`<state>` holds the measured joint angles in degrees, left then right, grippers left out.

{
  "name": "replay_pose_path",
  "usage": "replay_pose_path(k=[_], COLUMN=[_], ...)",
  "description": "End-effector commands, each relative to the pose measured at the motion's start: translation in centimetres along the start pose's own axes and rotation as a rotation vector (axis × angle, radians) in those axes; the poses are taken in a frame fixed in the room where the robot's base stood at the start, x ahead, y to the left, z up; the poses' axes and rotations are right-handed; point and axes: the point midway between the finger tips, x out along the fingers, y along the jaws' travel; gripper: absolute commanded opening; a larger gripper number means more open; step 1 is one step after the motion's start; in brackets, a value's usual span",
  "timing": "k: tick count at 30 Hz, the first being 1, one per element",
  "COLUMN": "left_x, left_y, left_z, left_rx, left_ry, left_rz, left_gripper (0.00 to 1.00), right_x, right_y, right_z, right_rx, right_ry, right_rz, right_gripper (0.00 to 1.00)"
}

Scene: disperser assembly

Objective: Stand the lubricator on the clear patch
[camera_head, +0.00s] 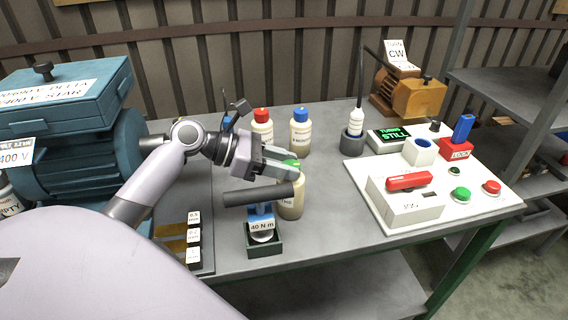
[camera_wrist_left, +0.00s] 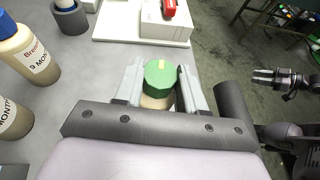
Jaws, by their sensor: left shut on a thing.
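The green-capped lubricator (camera_head: 291,203) is a cream bottle, upright beside the torque wrench at the middle of the bench. My left gripper (camera_head: 288,166) is shut on it near its cap. In the left wrist view the green cap (camera_wrist_left: 161,78) sits between the two fingers (camera_wrist_left: 158,92). I cannot tell whether its base touches the bench. Two similar bottles, one red-capped (camera_head: 262,130) and one blue-capped (camera_head: 300,133), stand behind it. My right gripper (camera_wrist_left: 275,76) shows small at the right of the left wrist view, over the floor; its jaw opening is unclear.
The torque wrench (camera_head: 258,194) stands in a green holder (camera_head: 265,245) close to the lubricator. A white panel (camera_head: 478,214) with buttons lies to the right, and a dark cup (camera_head: 352,144) stands behind. A large teal motor (camera_head: 75,150) fills the left. Bare bench (camera_head: 325,215) lies between lubricator and panel.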

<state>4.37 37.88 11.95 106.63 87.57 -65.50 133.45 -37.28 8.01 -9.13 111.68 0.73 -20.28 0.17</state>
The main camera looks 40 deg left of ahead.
Motion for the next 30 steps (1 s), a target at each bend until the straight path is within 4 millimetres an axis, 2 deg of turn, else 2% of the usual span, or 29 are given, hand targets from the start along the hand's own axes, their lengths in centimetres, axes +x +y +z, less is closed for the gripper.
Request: replay_pose_path(k=[4, 5, 7, 18, 30], left_x=[0.0, 0.1, 0.1, -0.1, -5.8], left_y=[0.0, 0.0, 0.0, 0.0, 0.0], left_z=[0.1, -0.1, -0.1, 0.0, 0.0], left_rx=[0.001, 0.0, 0.001, 0.001, 0.001], left_ry=[-0.004, 0.0, 0.0, 0.0, 0.002], left_rz=[0.001, -0.001, -0.001, 0.001, 0.001], left_gripper=[0.0, 0.43, 0.65, 0.65, 0.65], right_x=[-0.1, -0.1, -0.1, 0.1, 0.2], right_y=[0.0, 0.0, 0.0, 0.0, 0.0], right_z=[-0.2, -0.2, -0.1, 0.0, 0.1], right_rx=[0.0, 0.0, 0.0, 0.0, 0.0], right_ry=[0.0, 0.001, 0.001, 0.001, 0.002], right_rz=[0.0, 0.0, 0.0, 0.0, 0.0], right_gripper=[0.43, 0.43, 0.43, 0.43, 0.43])
